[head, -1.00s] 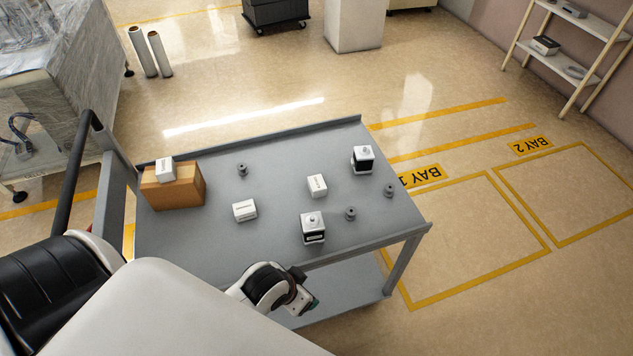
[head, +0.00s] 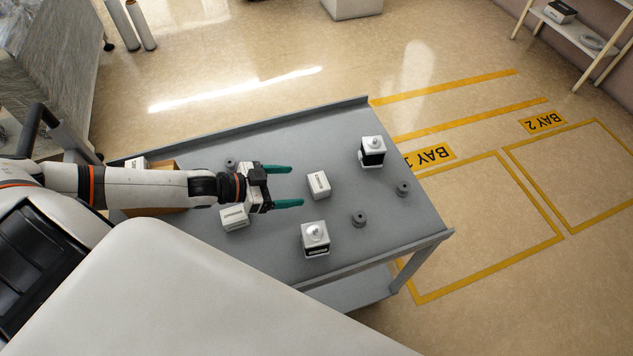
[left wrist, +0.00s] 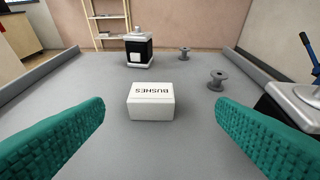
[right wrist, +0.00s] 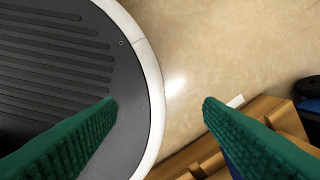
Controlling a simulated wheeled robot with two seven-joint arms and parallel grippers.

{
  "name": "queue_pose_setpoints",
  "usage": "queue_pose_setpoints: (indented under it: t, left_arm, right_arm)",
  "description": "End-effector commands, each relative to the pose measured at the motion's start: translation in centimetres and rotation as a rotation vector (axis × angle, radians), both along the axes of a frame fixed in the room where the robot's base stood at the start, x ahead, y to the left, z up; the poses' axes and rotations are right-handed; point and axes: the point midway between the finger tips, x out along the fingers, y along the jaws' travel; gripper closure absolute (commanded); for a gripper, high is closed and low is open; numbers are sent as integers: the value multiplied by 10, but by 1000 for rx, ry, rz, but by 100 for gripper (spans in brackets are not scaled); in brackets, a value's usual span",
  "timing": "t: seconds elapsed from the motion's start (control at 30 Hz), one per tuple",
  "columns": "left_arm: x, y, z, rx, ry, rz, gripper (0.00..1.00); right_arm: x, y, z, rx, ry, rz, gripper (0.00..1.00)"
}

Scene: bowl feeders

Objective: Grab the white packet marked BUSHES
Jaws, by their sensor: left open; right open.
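The white packet marked BUSHES (left wrist: 151,103) lies on the grey cart top, centred ahead of my left gripper in the left wrist view; its lettering appears upside down. In the head view this packet (head: 319,185) sits just right of the left fingertips. My left gripper (head: 291,187) is open and empty, its green fingers pointing at the packet and apart from it. In the left wrist view the fingers stand to either side, nearer than the packet. My right gripper (right wrist: 160,103) is open and empty, away from the cart top, seen only in the right wrist view.
Another white packet (head: 234,218) lies below the left gripper. Two black-and-white devices (head: 372,152) (head: 315,239) stand right of and in front of the packet. Grey spools (head: 359,220) (head: 403,188) stand nearby. A cardboard box (head: 164,165) is partly hidden behind my left arm. The cart (head: 290,130) has raised edges.

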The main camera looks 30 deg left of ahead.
Motion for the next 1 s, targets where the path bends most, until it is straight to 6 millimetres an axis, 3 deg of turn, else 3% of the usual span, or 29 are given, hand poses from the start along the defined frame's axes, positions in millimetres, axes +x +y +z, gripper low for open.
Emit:
queue_pose_setpoints:
  t: [0.03, 0.27, 0.43, 1.0]
  left_arm:
    - [1, 8, -15, -1, -6, -3, 20]
    - [8, 14, -20, -17, -19, -7, 20]
    - [28, -4, -28, -18, -20, -7, 20]
    - [73, -50, -49, -16, -18, -8, 20]
  right_arm:
    - [1, 2, -18, 2, -1, -1, 39]
    - [-7, 0, -26, 0, 9, 0, 39]
    - [-14, -2, -24, -3, 19, 2, 39]
    - [-9, -3, -15, -4, 12, 3, 39]
